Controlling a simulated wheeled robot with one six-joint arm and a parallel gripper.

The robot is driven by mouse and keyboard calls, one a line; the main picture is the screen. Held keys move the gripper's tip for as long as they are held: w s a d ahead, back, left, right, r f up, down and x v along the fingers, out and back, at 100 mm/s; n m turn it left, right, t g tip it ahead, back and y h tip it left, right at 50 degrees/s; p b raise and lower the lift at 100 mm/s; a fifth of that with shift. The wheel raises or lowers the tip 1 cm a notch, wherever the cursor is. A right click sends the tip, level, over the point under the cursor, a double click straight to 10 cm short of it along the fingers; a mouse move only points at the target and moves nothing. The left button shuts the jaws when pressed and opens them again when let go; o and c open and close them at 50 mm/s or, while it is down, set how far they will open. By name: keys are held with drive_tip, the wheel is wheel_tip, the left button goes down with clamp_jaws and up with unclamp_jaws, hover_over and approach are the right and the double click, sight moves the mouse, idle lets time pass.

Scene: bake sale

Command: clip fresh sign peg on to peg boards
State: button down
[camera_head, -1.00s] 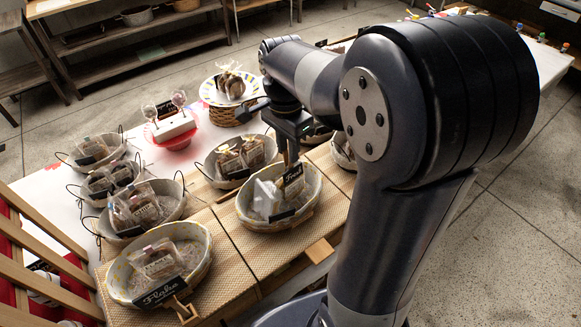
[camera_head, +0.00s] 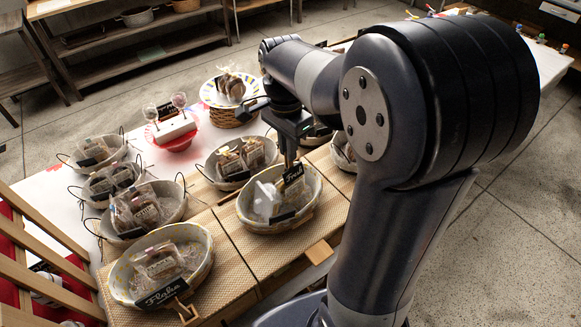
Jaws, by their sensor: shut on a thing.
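My gripper (camera_head: 291,160) points down over the middle front basket (camera_head: 310,206). It is shut on a small dark sign with white lettering (camera_head: 293,175), which looks like the fresh sign peg. The sign is upright at the basket's back inner side, and I cannot tell whether it touches the rim or the bag inside. The fingertips are mostly hidden. A second dark sign (camera_head: 284,217) is at that basket's front. Another dark lettered sign (camera_head: 161,293) is on the front left basket (camera_head: 118,285), with a wooden peg (camera_head: 187,311) beside it. I cannot clearly make out the peg boards.
Woven boards (camera_head: 232,262) lie under the front baskets. Several more baskets of bagged goods stand at left, one (camera_head: 185,205) close by. A red stand (camera_head: 174,144) and a plate on a basket (camera_head: 213,97) are behind. A wooden slatted rack (camera_head: 40,235) borders the left.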

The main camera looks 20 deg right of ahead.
wheel_tip(320, 180, up, 5)
drive_tip(key=p, duration=0.4)
drive_tip(key=shift+r, duration=0.1)
idle(0.4)
